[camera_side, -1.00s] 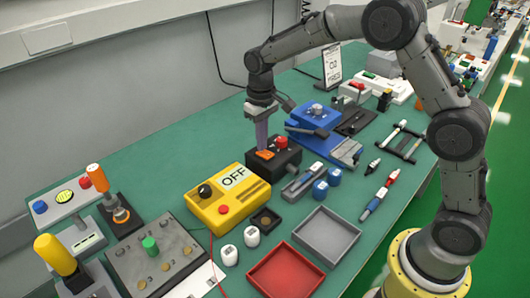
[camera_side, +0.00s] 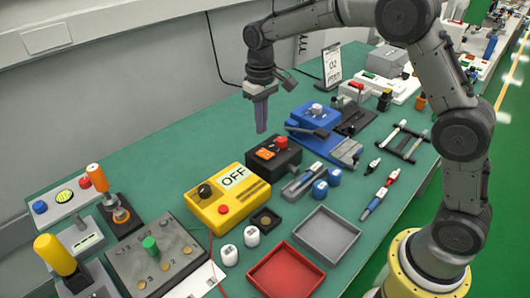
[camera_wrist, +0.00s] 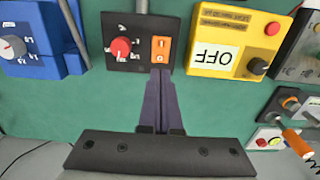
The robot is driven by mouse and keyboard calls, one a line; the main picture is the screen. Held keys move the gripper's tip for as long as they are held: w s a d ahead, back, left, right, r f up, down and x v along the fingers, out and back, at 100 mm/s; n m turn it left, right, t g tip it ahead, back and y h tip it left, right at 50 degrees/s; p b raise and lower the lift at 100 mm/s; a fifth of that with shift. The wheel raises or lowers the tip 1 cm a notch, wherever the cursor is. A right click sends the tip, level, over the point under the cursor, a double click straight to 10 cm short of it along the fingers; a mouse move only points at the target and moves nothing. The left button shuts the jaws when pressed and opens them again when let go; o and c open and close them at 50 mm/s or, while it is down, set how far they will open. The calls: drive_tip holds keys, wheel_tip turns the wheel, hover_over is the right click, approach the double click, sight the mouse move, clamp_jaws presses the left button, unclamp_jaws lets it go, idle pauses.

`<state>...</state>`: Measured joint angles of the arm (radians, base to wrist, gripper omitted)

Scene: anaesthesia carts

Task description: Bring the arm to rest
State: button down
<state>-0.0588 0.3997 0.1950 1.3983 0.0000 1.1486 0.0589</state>
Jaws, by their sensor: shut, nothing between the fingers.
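My gripper (camera_side: 261,131) is shut and empty, with its purple-grey fingers pointing down. It hangs above the green table, behind and to the left of a black box. The black box (camera_side: 285,164) carries a red knob (camera_side: 281,142) and an orange rocker switch (camera_side: 264,153). In the wrist view my gripper (camera_wrist: 161,72) shows its fingers together, their tips just below the orange switch (camera_wrist: 161,48) in the picture. The red knob (camera_wrist: 121,47) is to the left of that switch there. I cannot tell the switch's position.
A yellow box (camera_side: 228,213) with an OFF label stands in front of the black box. A blue device (camera_side: 315,119) is behind it to the right. A red tray (camera_side: 286,273) and a grey tray (camera_side: 326,235) lie nearer the front. Bare green table lies left of my gripper.

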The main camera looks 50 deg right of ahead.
drive_tip(key=shift+r, duration=0.3)
drive_tip(key=s+d+r+t, duration=0.2)
drive_tip(key=s+r+t, duration=0.2)
drive_tip(key=s+r, duration=1.1)
drive_tip(key=s+f, duration=0.4)
drive_tip(key=s, duration=0.4)
drive_tip(key=s+f+t, duration=0.1)
drive_tip(key=s+f, duration=0.2)
drive_tip(key=s, duration=0.5)
drive_tip(key=shift+d+f+t, duration=0.3)
drive_tip(key=shift+d+f, duration=0.1)
